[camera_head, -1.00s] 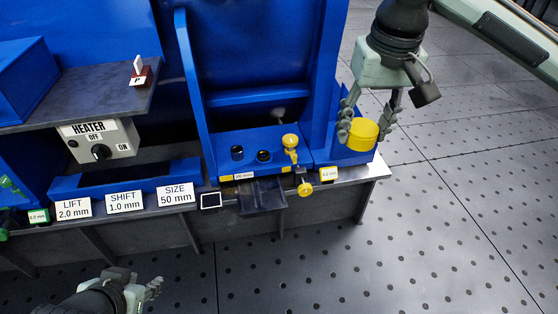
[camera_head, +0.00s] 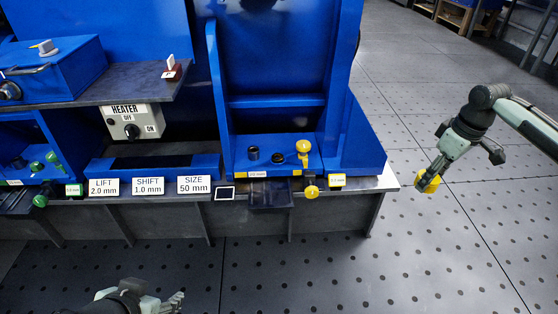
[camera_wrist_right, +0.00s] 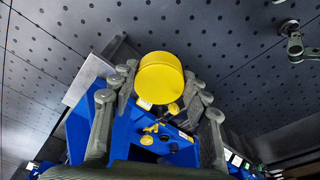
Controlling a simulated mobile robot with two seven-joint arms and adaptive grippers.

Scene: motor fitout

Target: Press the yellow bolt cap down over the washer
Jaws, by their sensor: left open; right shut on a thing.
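The yellow bolt cap (camera_head: 429,182), a short round cylinder, is held in my right gripper (camera_head: 432,176), out over the floor to the right of the bench. In the right wrist view the cap (camera_wrist_right: 160,78) sits between the fingers, which are shut on it. My left gripper (camera_head: 170,303) is open and empty at the bottom, over the floor in front of the bench. On the blue fixture base (camera_head: 235,165) are two dark round fittings, a left one (camera_head: 253,153) and a right one (camera_head: 278,157). I cannot make out a washer.
A yellow ball-topped handle (camera_head: 303,147) rises beside the dark fittings, and a yellow knob (camera_head: 311,191) is at the bench front. Blue uprights (camera_head: 219,100) flank the fixture. A heater box (camera_head: 132,123) is on the left. The floor right of the bench is free.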

